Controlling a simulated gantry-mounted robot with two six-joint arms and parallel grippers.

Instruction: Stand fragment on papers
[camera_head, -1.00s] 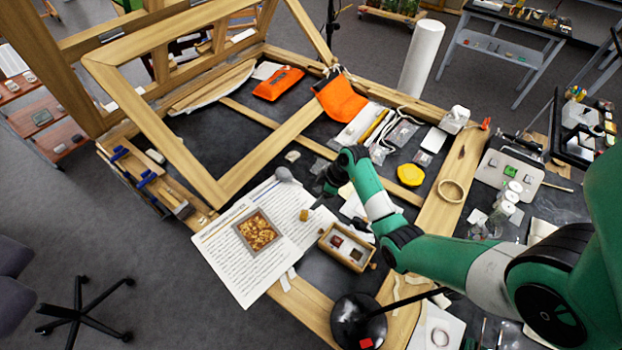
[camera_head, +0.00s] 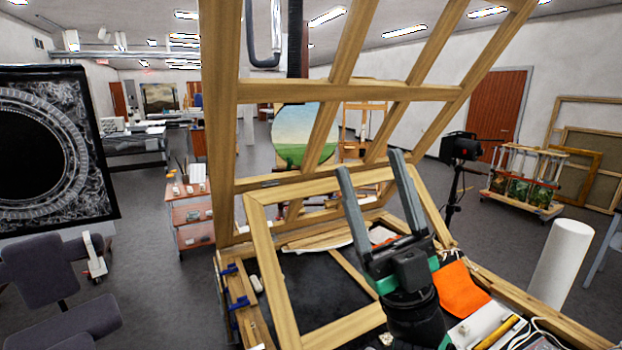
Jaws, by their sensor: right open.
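My right gripper (camera_head: 371,160) is raised in the middle of the view, its two long grey fingers pointing up and spread apart. It is open, and I see nothing between the fingers. It stands in front of the wooden frame (camera_head: 262,235) on the worktable. The gilt fragment and the papers are out of view now. My left gripper is not in view.
Slanted wooden bars (camera_head: 350,90) rise behind and above my right gripper. An orange cloth (camera_head: 462,287) lies right of my wrist. A white roll (camera_head: 561,265) stands at right. A red-brown shelf cart (camera_head: 190,215) stands at left on open grey floor.

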